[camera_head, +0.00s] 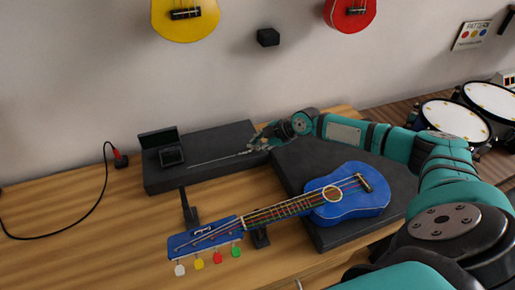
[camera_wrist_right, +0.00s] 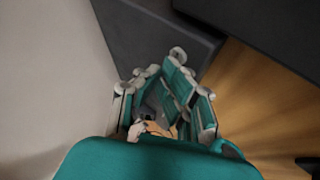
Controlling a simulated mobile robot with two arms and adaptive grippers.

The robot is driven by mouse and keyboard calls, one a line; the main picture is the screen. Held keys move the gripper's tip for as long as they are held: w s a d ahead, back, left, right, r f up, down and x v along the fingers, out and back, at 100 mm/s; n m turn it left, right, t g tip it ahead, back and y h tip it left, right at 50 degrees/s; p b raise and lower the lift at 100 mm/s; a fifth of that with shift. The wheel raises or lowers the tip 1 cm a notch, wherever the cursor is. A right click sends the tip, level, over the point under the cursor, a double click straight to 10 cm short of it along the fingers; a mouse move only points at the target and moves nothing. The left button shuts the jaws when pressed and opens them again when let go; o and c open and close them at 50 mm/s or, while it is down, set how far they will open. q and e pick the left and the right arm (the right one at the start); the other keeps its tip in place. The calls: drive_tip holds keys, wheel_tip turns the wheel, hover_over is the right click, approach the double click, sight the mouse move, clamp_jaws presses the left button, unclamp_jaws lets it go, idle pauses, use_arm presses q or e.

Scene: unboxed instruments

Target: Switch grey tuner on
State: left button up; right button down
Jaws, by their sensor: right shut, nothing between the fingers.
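A small dark grey device with a squarish face (camera_head: 172,156), which looks like the tuner, sits at the left end of a low dark platform (camera_head: 165,183). A dark flat panel (camera_head: 157,137) stands just behind it. I cannot make out a switch or whether its display is lit. My right gripper (camera_head: 255,146) is shut and empty over the platform's right end, well to the right of the device and apart from it. In the right wrist view the closed fingers (camera_wrist_right: 165,105) show, with dark platform surface beyond. My left gripper is in neither view.
A blue ukulele (camera_head: 345,205) lies across stands and a lower dark slab (camera_head: 300,165) in front. A thin rod (camera_head: 215,159) lies on the platform. A black cable with a red plug (camera_head: 119,158) is at left. Drums (camera_head: 455,118) stand at right.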

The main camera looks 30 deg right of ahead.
drive_tip(key=shift+f, duration=0.2)
drive_tip(key=shift+r, duration=0.65)
drive_tip(key=shift+r, duration=0.1)
drive_tip(key=shift+r+p, duration=2.1)
drive_tip(key=shift+r, duration=0.8)
